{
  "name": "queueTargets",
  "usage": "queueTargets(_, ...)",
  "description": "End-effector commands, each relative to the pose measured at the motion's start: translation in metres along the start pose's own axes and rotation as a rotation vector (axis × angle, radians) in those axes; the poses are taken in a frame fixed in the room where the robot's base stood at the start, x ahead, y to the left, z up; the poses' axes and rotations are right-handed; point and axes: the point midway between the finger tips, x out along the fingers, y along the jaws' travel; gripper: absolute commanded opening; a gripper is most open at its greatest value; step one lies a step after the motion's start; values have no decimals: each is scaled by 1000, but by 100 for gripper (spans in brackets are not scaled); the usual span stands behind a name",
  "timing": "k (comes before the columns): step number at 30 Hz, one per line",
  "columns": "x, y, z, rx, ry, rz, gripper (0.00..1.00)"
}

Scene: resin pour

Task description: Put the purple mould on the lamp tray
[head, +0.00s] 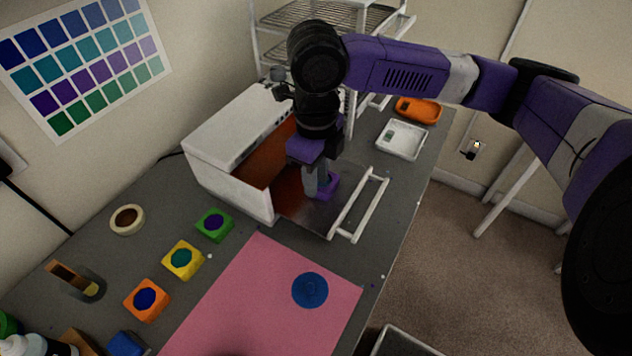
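The purple mould (329,188) is low over or on the lamp tray (296,207); I cannot tell whether its underside touches. The tray is a brown-grey plate pulled out of the white lamp box (228,140), with a white bar handle (358,205) at its outer edge. My gripper (318,184) points down at the mould, its grey fingers against or around it and hiding its left part. Whether the fingers are closed on it is not clear from this view.
A green mould (215,225), a yellow mould (183,260) and an orange mould (147,300) stand left of a pink mat (260,310) bearing a blue disc (310,290). White (402,139) and orange (418,109) trays lie beyond the handle. A wire rack (330,20) stands behind.

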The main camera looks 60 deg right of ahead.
Motion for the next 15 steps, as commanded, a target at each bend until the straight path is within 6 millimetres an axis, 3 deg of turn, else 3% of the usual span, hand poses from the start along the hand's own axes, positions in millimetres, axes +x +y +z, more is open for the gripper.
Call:
queueTargets(9, -66, 0, 1, -1, -2, -2, 28)
queueTargets(15, -92, 0, 0, -1, -1, -1, 28)
